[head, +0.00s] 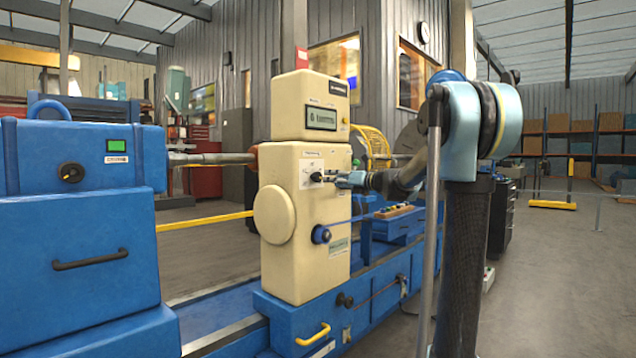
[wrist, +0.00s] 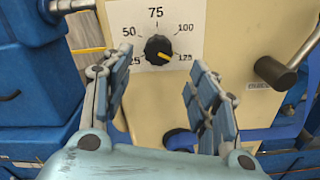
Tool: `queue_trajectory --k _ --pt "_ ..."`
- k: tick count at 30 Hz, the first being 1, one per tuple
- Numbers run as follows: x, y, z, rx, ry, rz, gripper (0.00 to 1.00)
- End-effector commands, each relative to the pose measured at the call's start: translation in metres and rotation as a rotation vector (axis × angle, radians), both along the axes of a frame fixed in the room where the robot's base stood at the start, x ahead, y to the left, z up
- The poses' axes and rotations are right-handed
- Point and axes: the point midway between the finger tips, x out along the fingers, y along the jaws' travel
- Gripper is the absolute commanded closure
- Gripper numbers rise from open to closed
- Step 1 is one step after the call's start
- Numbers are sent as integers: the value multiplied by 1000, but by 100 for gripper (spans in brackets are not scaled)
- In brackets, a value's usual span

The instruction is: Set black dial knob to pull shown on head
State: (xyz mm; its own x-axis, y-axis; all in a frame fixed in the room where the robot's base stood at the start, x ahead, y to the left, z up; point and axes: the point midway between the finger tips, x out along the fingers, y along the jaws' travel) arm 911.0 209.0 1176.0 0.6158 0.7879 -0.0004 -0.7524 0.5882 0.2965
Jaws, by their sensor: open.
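The black dial knob (wrist: 158,50) sits on a white scale plate (wrist: 190,25) marked 25, 50, 75, 100 and 125. Its yellow pointer aims right and slightly down, near the 125 mark. In the head view the knob (head: 316,177) is small on the front of the cream machine head (head: 297,222). The display (head: 321,118) above it shows dark characters too blurred to read surely. My gripper (wrist: 153,75) is open, its blue-padded fingers apart on either side below the knob, with nothing between them. In the head view my gripper (head: 336,177) is close to the knob.
A dark lever handle (wrist: 275,73) sticks out right of the scale plate. A blue-centred round knob (head: 321,235) is lower on the cream head. The blue machine bed (head: 290,318) runs below. A blue cabinet (head: 80,205) stands left. Open floor (head: 560,270) lies right.

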Motion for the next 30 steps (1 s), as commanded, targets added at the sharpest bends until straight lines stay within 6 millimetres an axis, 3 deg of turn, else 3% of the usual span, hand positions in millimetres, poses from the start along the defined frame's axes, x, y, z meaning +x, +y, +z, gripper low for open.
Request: queue_trajectory --k 9,15,29,30 --pt "34 45 0 -1 -1 3 46" --pt "49 63 0 -1 -1 2 46" --pt "55 70 0 -1 -1 0 46" --pt "55 70 0 -1 -1 0 55"
